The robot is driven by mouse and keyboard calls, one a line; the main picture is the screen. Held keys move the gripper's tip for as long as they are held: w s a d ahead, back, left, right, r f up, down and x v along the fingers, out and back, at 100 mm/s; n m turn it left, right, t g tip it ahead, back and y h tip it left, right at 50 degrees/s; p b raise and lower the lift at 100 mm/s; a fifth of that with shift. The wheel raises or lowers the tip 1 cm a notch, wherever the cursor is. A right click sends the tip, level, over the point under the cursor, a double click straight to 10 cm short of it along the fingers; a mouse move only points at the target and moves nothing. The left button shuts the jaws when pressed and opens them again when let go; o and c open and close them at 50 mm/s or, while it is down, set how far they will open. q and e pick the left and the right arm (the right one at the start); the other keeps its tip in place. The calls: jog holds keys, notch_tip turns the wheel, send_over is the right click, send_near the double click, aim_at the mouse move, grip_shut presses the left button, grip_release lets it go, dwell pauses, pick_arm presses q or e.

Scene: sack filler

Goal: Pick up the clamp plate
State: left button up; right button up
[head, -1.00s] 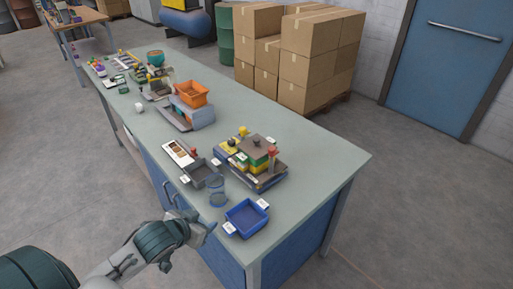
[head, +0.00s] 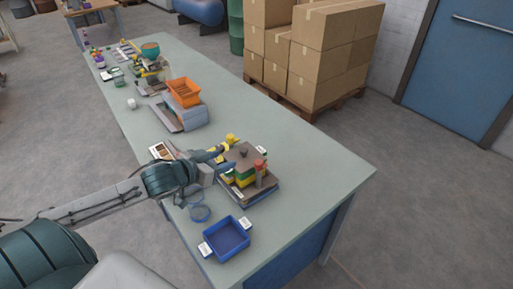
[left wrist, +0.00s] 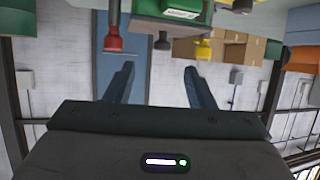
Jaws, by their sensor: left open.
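A flat grey-brown plate with a dark knob, which looks like the clamp plate (head: 240,163), lies on top of a green and yellow stack (head: 244,179) on the bench. My left gripper (head: 219,154) is just left of this stack, beside a yellow-topped part (head: 231,140). In the left wrist view, its two fingers (left wrist: 160,80) are apart with nothing between them. That view also shows a red knob (left wrist: 115,42) and a green block (left wrist: 182,8) at the top, seemingly upside down. I cannot make out the plate there for certain. My right gripper is not in view.
A red-topped post (head: 260,166) stands at the stack's right. An orange bin (head: 184,92) is farther back. The bench's right side (head: 310,170) is clear.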

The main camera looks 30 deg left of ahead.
aim_at(242, 150)
pick_arm(q)
jog(key=x, duration=0.3)
jog(key=shift+w+r+b, duration=0.15)
jog(key=shift+r+b, duration=0.1)
jog(key=shift+b, duration=0.15)
jog(key=shift+x, duration=0.9)
jog(key=shift+w+f, duration=0.15)
jog(key=shift+w, duration=0.15)
jog(key=shift+w+d, duration=0.1)
jog(key=shift+w, duration=0.15)
jog(key=shift+w+f+p, duration=0.1)
jog(key=shift+w+p, duration=0.1)
jog(key=shift+p, duration=0.15)
jog(key=p+x, duration=0.1)
jog(key=x, duration=0.3)
jog(key=shift+w+f+p, duration=0.1)
jog(key=shift+w+p, duration=0.2)
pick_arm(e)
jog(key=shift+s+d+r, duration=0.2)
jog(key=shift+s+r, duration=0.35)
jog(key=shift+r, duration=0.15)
pick_arm(q)
jog(key=shift+s, duration=0.1)
